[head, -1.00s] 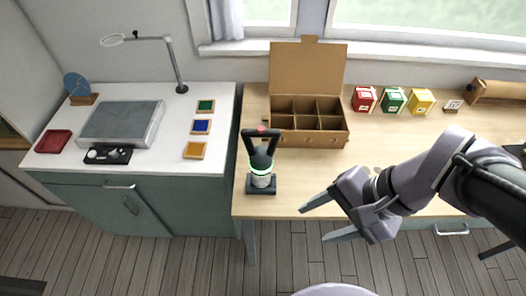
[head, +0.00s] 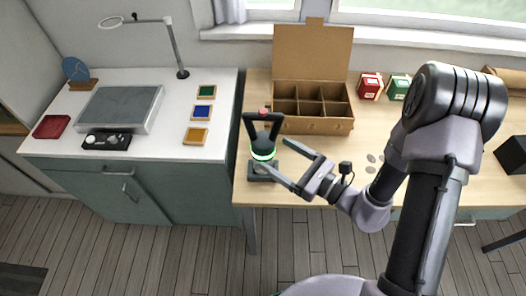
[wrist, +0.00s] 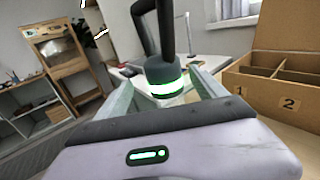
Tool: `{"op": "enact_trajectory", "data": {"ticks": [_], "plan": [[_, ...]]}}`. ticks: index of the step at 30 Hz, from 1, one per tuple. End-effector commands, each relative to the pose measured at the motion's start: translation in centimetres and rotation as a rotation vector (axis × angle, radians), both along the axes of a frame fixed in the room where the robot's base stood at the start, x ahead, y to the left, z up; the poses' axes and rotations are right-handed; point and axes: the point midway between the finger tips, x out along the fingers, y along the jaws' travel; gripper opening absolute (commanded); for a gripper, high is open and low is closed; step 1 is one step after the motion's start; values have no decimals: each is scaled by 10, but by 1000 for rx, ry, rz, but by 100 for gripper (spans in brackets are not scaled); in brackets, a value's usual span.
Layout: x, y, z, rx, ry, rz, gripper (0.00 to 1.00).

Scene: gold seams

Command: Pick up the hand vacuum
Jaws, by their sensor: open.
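The hand vacuum (head: 262,148) stands upright on a dark base (head: 257,171) near the front left of the wooden table. It has a black loop handle with a red spot on top and a glowing green ring around its body. My gripper (head: 273,153) is open and comes from the right at the vacuum's body. In the wrist view the vacuum (wrist: 163,73) rises between the two open fingers, around the height of its green ring. I cannot tell whether either finger touches it. Its lower part is hidden there by my gripper.
A cardboard box with compartments (head: 313,126) stands close behind the vacuum. Red (head: 370,86) and green (head: 398,88) boxes sit right of it. A white counter (head: 160,147) with colored tiles and a grey plate is left, across a narrow gap.

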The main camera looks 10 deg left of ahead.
Motion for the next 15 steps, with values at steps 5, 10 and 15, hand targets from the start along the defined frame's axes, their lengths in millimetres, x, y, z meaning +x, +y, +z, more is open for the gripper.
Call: {"op": "enact_trajectory", "data": {"ticks": [5, 10, 15], "plan": [[9, 18, -4, 0, -2, 4, 81], [27, 47, -12, 0, -3, 6, 81], [33, 57, -10, 0, -1, 2, 81]]}}
